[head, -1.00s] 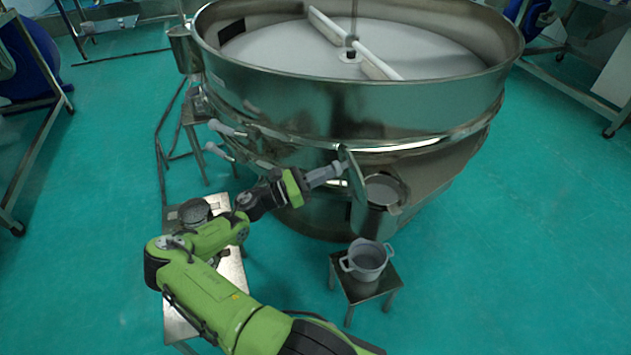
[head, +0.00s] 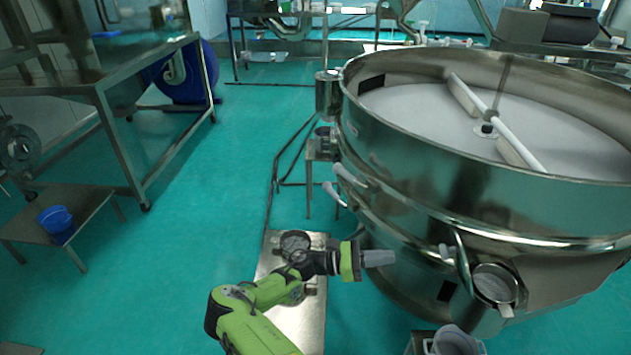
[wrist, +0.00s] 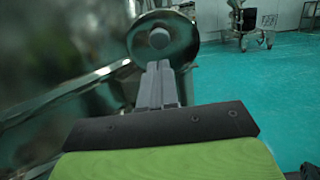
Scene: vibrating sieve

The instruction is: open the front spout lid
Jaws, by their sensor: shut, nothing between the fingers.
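The front spout (head: 495,284) sticks out low on the steel sieve's side, and its round mouth shows uncovered in the head view. Its lid (head: 462,263) stands swung up on the mouth's left side, nearly edge-on, with a knob (head: 446,251) facing left. My gripper (head: 380,258) is left of the lid, apart from it, pointing right. In the wrist view the round lid (wrist: 185,42) with its knob (wrist: 160,38) shows beyond my gripper's closed grey fingers (wrist: 158,82), which hold nothing.
The sieve body (head: 430,215) is close beside my gripper, with clamp handles (head: 350,176) jutting out at its left. A grey pot (head: 455,342) stands below the spout. A steel platform (head: 310,320) lies beneath my arm. Green floor (head: 200,255) is clear to the left.

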